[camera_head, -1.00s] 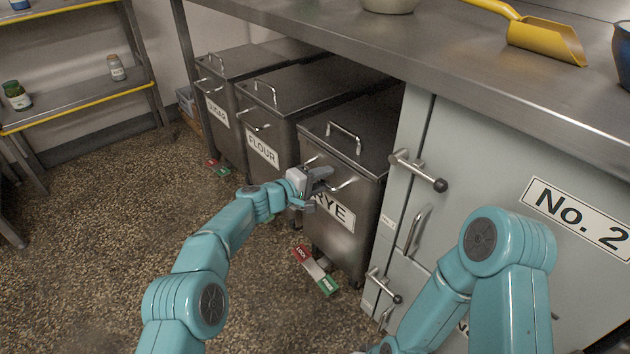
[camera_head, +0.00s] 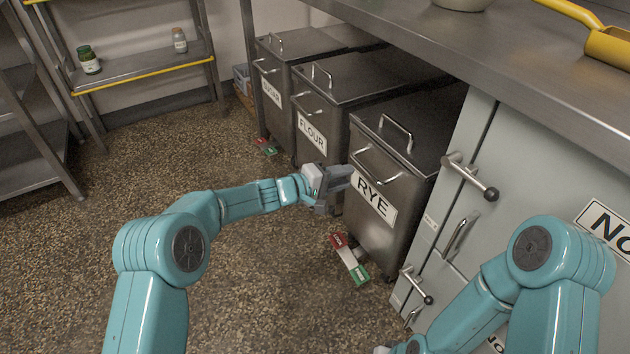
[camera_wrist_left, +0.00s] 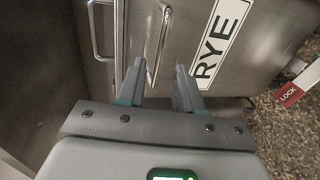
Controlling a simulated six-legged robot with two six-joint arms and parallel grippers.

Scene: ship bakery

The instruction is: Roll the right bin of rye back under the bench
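The rye bin (camera_head: 400,225), a steel bin with a lid and a RYE label, is the right one of three under the bench (camera_head: 480,60). Its front looks roughly in line with the other two. Its front handle (camera_head: 383,168) is a bent bar, also seen in the left wrist view (camera_wrist_left: 160,45). A red and green lock pedal (camera_head: 350,257) sits at its foot. My left gripper (camera_head: 340,180) is open just left of that handle; in the wrist view the bar appears between its fingers, contact unclear. Of my right gripper, at most a grey bit shows at the bottom edge.
The flour bin (camera_head: 322,125) and sugar bin (camera_head: 272,92) stand to the left. A grey-green cabinet (camera_head: 480,220) with protruding handles borders the rye bin on the right. Shelves (camera_head: 145,67) stand far left. The speckled floor (camera_head: 240,270) in front is clear.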

